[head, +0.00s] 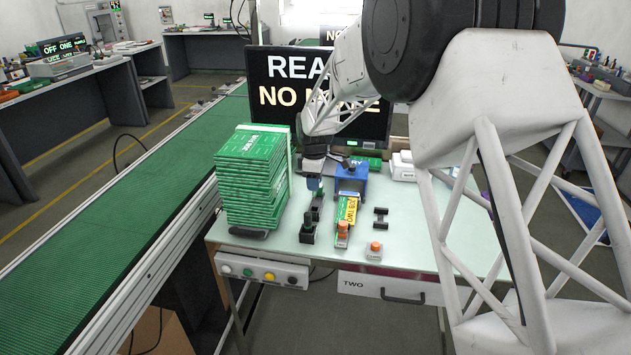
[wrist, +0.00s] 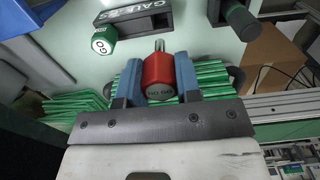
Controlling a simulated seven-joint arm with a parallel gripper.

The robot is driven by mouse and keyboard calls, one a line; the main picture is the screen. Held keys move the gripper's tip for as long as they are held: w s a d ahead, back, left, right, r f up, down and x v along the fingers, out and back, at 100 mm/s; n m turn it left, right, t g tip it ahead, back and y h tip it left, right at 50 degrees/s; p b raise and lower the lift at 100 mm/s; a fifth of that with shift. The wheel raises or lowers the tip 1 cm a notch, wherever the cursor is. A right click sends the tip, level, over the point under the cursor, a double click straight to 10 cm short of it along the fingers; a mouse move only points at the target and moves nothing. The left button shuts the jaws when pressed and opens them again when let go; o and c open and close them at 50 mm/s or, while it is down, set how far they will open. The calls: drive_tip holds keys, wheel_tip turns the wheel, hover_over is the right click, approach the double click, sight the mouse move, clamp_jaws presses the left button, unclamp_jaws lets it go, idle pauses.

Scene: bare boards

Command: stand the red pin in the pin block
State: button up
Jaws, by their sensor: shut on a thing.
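My gripper (wrist: 158,78) is shut on the red pin (wrist: 157,76), whose red head sits between the two blue fingers in the wrist view. A short metal tip of the pin shows beyond the head. A dark block with white lettering (wrist: 130,20), which looks like the pin block, lies ahead at the top of the wrist view, apart from the held pin. A green pin marked GO (wrist: 104,40) is beside it. In the head view my gripper (head: 314,186) is low over the bench among small black pieces (head: 307,232); the red pin cannot be made out there.
A tall stack of green boards (head: 250,185) stands close left of my gripper. A blue box (head: 351,178), a yellow-labelled piece (head: 350,211), orange-topped items (head: 375,250) and a dark bracket (head: 381,218) are to the right. The bench front right (head: 430,255) is clear.

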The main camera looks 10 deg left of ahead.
sight(315, 196)
drive_tip(key=shift+f, duration=0.25)
drive_tip(key=shift+f, duration=3.65)
drive_tip(key=o, duration=1)
drive_tip(key=shift+r, duration=3.85)
drive_tip(key=shift+r, duration=0.1)
